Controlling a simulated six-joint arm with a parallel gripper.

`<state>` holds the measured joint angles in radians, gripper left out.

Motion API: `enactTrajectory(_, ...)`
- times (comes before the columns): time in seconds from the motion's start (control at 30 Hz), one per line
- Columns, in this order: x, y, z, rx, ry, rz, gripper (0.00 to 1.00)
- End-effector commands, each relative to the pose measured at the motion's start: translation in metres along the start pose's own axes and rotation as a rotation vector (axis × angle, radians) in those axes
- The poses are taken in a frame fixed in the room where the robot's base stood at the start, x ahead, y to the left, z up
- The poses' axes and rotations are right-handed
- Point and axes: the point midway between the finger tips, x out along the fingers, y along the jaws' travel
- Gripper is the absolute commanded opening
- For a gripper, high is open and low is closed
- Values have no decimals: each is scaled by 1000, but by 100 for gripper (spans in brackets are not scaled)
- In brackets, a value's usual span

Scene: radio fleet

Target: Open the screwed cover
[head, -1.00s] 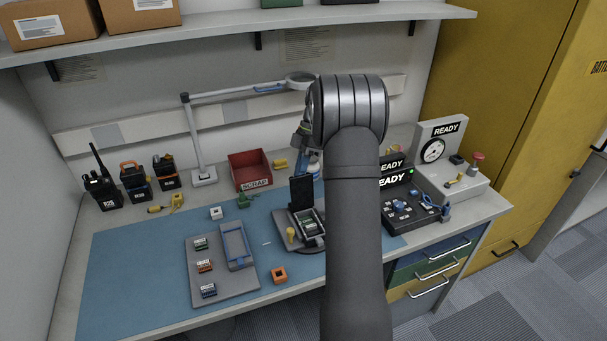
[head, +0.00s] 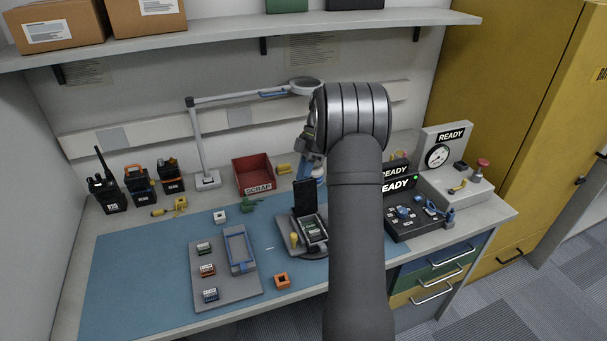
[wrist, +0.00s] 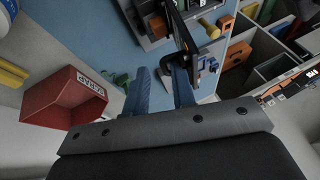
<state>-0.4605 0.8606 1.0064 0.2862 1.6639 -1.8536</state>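A dark rectangular cover (head: 304,194) stands upright at the back of a small grey fixture (head: 284,241) on the blue mat. In front of it lies an open unit (head: 314,229) with a green board inside. My gripper (head: 307,168) is above and behind the cover, partly hidden by my arm. In the wrist view, its two blue fingers (wrist: 160,70) are apart with nothing clearly between them. The dark cover (wrist: 180,28) shows edge-on close to the right finger; I cannot tell whether they touch. I cannot make out any screws.
A red scrap bin (head: 252,177) stands behind the mat, and the lamp post (head: 197,145) rises beside it. A grey tray (head: 224,286) with small modules lies left of the fixture. The mat's left part is clear.

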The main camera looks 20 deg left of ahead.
Motion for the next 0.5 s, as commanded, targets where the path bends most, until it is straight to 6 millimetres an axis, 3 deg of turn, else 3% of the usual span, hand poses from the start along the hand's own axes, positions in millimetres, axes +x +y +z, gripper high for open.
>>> enactTrajectory(0.03,23,-4,14,22,-3,-48,29)
enactTrajectory(0.17,16,-4,14,22,-2,-46,29)
enactTrajectory(0.5,-42,-2,8,12,-3,-16,29)
